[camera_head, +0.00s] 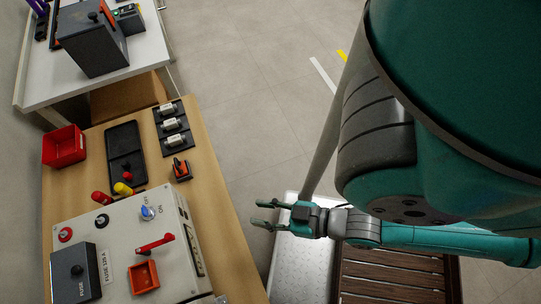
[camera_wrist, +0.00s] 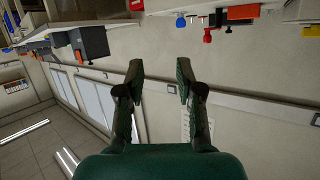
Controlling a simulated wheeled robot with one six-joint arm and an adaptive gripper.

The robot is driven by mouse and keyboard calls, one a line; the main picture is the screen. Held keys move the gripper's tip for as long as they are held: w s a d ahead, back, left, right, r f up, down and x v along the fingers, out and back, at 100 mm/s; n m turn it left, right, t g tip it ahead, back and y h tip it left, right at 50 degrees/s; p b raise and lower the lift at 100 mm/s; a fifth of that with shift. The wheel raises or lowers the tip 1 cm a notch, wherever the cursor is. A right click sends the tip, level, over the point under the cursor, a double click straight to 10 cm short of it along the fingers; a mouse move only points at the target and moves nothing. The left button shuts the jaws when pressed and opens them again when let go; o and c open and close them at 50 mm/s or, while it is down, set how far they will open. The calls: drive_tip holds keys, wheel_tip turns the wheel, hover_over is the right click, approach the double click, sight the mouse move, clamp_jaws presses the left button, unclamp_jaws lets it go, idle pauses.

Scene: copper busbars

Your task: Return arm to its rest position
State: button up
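My gripper (camera_head: 268,214) is in the head view, just right of the wooden workbench (camera_head: 213,190), over the floor and the edge of a metal plate. Its two fingers stand apart with nothing between them. In the wrist view my gripper (camera_wrist: 160,75) also shows spread, empty fingers, with the wall behind them. My green arm fills the right side of the head view and hides what lies behind it.
On the bench are a grey fuse panel (camera_head: 125,240) with a blue knob and red lever, a black tray (camera_head: 124,150), a red bin (camera_head: 64,147) and several fuses in holders (camera_head: 172,125). A white table (camera_head: 130,68) stands behind. Floor (camera_head: 255,110) right of the bench is clear.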

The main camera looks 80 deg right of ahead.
drive_tip(key=r, duration=0.1)
drive_tip(key=s, duration=0.1)
drive_tip(key=r+n, duration=0.1)
drive_tip(key=shift+s+a+r+t, duration=0.25)
drive_tip(key=shift+s+r+t, duration=0.05)
drive_tip(key=shift+r, duration=0.05)
